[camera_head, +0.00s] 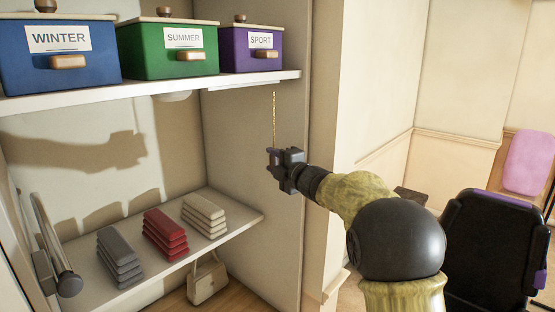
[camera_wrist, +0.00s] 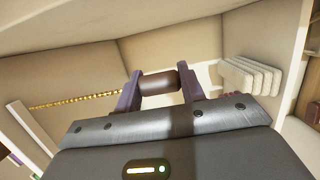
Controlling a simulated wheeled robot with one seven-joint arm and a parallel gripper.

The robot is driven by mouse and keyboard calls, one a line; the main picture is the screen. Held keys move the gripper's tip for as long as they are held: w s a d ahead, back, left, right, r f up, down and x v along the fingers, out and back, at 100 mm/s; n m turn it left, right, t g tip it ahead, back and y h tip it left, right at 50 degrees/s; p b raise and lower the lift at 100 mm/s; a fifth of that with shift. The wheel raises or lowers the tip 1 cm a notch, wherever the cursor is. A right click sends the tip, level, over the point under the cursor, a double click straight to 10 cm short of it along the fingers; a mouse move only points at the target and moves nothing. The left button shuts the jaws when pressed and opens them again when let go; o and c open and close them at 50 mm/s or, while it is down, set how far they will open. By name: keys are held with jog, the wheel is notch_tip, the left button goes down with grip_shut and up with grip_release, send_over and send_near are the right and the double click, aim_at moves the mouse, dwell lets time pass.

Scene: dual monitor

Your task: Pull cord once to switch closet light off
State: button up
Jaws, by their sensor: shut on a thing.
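A thin gold bead chain (camera_head: 274,115), the pull cord, hangs from under the upper closet shelf, near its right end. It runs nearly straight down to my gripper (camera_head: 274,160). In the wrist view the chain (camera_wrist: 75,101) leads to a short brown cylindrical pull handle (camera_wrist: 158,83). My gripper's two purple fingers (camera_wrist: 160,90) are shut on this handle, one at each end.
The upper shelf (camera_head: 150,92) holds blue WINTER (camera_head: 60,62), green SUMMER (camera_head: 165,55) and purple SPORT (camera_head: 250,52) boxes. Folded grey, red and cream cloth stacks lie on the lower shelf (camera_head: 85,285). A handbag (camera_head: 207,281) is below. A black chair (camera_head: 490,245) stands at right.

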aim_at(277, 159)
jog(key=shift+r+p, duration=0.35)
jog(key=shift+r, duration=0.3)
jog(key=o, duration=0.6)
jog(key=shift+b+v, duration=1.25)
jog(key=shift+v, duration=1)
jog(key=b+v, duration=0.1)
jog(key=v, duration=0.2)
jog(key=shift+s+d, duration=0.2)
jog(key=shift+s, duration=0.05)
